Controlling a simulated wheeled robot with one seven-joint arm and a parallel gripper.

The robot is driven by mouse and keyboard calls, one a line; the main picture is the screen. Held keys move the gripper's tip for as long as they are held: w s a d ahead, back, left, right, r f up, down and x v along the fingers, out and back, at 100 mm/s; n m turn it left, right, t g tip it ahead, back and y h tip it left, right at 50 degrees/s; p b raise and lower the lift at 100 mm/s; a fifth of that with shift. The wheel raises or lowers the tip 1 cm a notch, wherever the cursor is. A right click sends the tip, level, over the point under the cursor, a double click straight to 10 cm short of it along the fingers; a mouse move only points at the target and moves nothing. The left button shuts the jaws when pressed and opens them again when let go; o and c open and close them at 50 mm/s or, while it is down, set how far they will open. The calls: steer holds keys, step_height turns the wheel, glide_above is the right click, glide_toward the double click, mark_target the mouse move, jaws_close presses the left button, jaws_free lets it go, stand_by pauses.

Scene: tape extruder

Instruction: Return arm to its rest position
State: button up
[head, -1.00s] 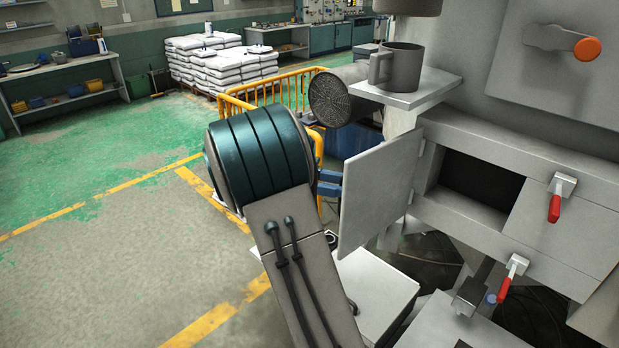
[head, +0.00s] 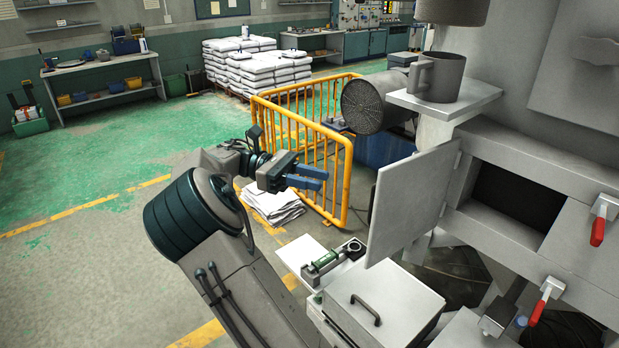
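My arm (head: 205,235) rises from the bottom of the head view and bends at a dark teal ringed joint. Its far end reaches right to my gripper (head: 312,178), which has two blue fingers pointing right. A narrow gap shows between the fingers, and nothing is held in them. The gripper is in the air, in front of the yellow railing as seen here and left of the open grey machine door (head: 412,203), apart from the door.
The grey machine with red-handled levers (head: 598,228) fills the right side. A shelf (head: 445,100) holds a grey mug (head: 437,76). A white box with a handle (head: 382,305) stands below the door. A yellow railing (head: 345,185) stands behind the gripper. Open floor lies left.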

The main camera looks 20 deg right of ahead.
steer(key=shift+w+a, duration=0.15)
steer(key=shift+a, duration=0.05)
stand_by(0.4)
steer(key=s+d+f+m+t+y+b, duration=0.1)
steer(key=s+d+f+t+y+b, duration=0.2)
steer(key=s+d+f+t+y, duration=0.4)
steer(key=s+a+f+m+t+y+b, duration=0.1)
steer(key=s+a+f+m+t+y, duration=0.1)
steer(key=s+a, duration=0.5)
steer(key=s+a+f+m+t+y+b, duration=0.2)
steer(key=s+a+f+m+t+y, duration=0.1)
steer(key=s+a+m+t, duration=0.3)
steer(key=shift+s+a+f+t+y, duration=0.3)
steer(key=shift+s+a+f+t, duration=0.4)
steer(key=shift+a+t, duration=0.3)
